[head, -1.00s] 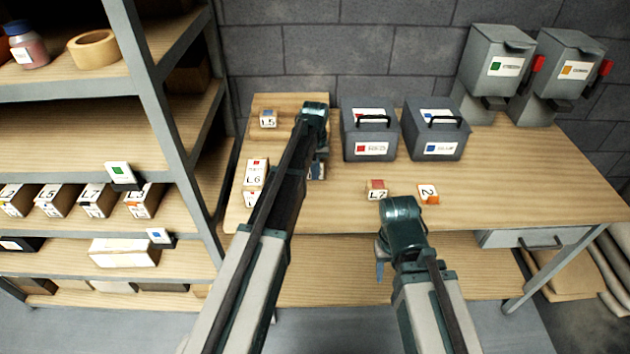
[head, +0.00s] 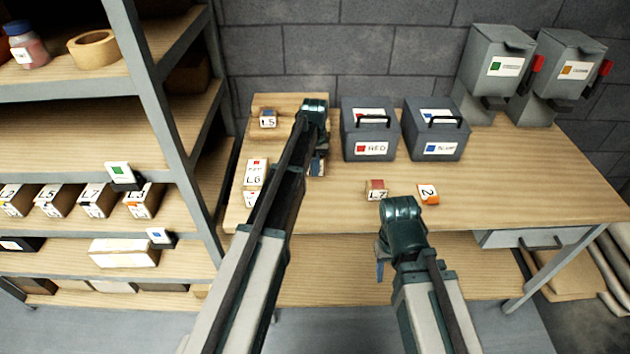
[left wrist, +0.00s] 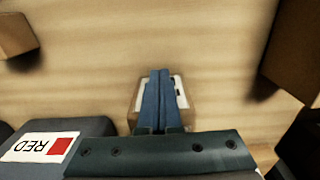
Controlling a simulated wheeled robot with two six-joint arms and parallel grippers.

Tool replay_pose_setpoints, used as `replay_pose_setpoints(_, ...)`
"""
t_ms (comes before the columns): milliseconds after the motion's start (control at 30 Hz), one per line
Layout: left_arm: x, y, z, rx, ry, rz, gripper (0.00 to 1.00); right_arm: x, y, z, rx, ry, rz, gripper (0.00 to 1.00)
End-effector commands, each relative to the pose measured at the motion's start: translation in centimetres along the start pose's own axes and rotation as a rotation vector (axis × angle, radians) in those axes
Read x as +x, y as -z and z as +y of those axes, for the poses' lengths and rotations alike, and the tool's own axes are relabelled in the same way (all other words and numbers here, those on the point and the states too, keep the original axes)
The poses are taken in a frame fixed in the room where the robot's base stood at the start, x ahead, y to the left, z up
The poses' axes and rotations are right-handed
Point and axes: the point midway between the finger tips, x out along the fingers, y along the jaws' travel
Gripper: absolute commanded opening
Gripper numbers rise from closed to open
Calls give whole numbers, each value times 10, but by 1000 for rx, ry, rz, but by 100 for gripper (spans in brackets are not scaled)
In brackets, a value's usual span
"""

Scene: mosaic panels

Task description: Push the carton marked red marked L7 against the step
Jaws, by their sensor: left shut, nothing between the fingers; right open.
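The L7 carton (head: 376,190), small and brown with a red mark and a white label, stands on the wooden bench right of my left arm. I take the brown carton at the upper left of the left wrist view (left wrist: 15,36) to be it. My left gripper (head: 318,172) is shut and empty, apart from L7. In the left wrist view its fingers (left wrist: 160,75) are over another carton with a white label (left wrist: 182,92). My right gripper (head: 380,272) is open, low in front of the bench edge, nearer me than L7.
Grey boxes marked RED (head: 370,135) and blue (head: 437,135) stand behind L7. Cartons L6 (head: 254,175) and L5 (head: 268,118) are left of my left arm.

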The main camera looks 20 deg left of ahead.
Motion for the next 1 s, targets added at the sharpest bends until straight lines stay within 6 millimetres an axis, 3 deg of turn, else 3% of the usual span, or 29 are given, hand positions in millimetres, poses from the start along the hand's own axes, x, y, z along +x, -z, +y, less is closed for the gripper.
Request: replay_pose_setpoints(1000, 0, 31, 0, 0, 0, 1, 0, 0, 0, 0, 0, 0, 0, 50)
